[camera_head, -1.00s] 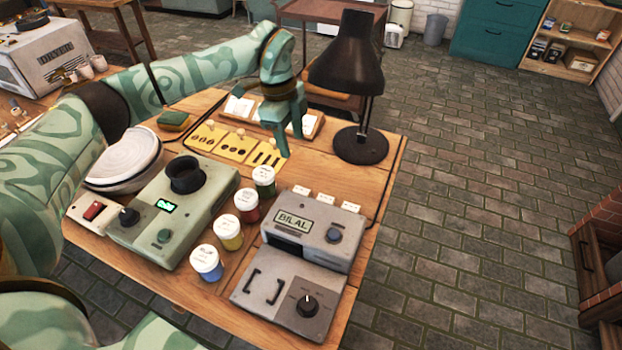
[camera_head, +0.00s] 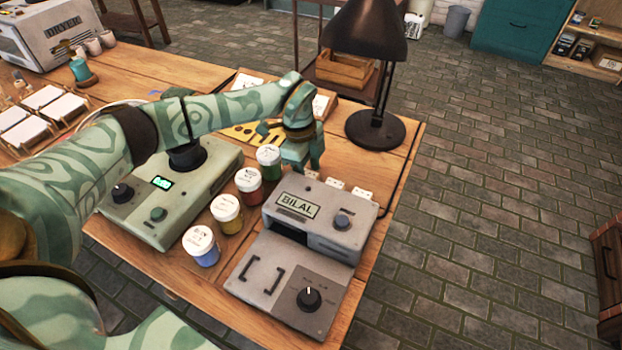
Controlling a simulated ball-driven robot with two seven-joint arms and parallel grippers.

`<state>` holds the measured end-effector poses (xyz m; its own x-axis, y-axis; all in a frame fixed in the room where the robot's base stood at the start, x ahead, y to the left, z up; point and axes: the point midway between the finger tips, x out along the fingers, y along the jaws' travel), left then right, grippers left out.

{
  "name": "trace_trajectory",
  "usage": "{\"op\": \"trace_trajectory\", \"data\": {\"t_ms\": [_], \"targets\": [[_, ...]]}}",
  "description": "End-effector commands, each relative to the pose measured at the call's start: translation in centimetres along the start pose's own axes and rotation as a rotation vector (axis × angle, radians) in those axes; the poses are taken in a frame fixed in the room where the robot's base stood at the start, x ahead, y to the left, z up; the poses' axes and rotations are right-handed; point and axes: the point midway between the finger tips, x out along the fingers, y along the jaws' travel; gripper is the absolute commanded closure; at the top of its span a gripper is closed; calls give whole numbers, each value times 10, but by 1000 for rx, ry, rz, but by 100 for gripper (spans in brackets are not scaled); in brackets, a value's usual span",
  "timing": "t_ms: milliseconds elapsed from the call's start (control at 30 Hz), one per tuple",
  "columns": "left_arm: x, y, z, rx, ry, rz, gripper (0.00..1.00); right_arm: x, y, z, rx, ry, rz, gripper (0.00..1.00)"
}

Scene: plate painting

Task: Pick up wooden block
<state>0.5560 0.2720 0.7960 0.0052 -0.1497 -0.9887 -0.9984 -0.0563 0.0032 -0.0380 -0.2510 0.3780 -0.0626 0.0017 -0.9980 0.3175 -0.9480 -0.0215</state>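No object is plainly a wooden block. Small pale blocks with dark marks stand in a row behind the grey BILAL machine (camera_head: 312,235); the middle one (camera_head: 337,183) and the right one (camera_head: 362,193) show clearly. The left one is mostly hidden by my gripper. My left gripper (camera_head: 308,168) points down over the left end of this row, by the green-labelled jar (camera_head: 269,160). Its fingers look apart, with nothing visible between them. Whether it touches the left block is unclear. My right gripper is out of view.
A black lamp (camera_head: 375,130) stands close on the right. Jars with red (camera_head: 250,186), yellow (camera_head: 228,213) and blue (camera_head: 202,246) contents line the machine's left side. A green device (camera_head: 165,215) lies under my arm. The table's right strip is mostly bare.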

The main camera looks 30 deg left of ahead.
Motion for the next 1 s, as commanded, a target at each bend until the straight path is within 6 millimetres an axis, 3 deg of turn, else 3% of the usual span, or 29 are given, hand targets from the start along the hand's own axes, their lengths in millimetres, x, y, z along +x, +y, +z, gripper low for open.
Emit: {"op": "trace_trajectory", "data": {"t_ms": [200, 367, 400, 767, 1000], "targets": [[0, 0, 0, -1, 0, -2, 49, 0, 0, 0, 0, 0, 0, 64], [0, 0, 0, -1, 0, -2, 94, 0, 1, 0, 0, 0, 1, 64], [0, 0, 0, -1, 0, -2, 97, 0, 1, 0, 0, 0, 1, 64], [-5, 0, -1, -1, 0, -3, 97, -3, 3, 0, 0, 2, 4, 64], [-42, 1, -4, -1, -1, -7, 97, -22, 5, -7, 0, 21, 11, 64]]}}
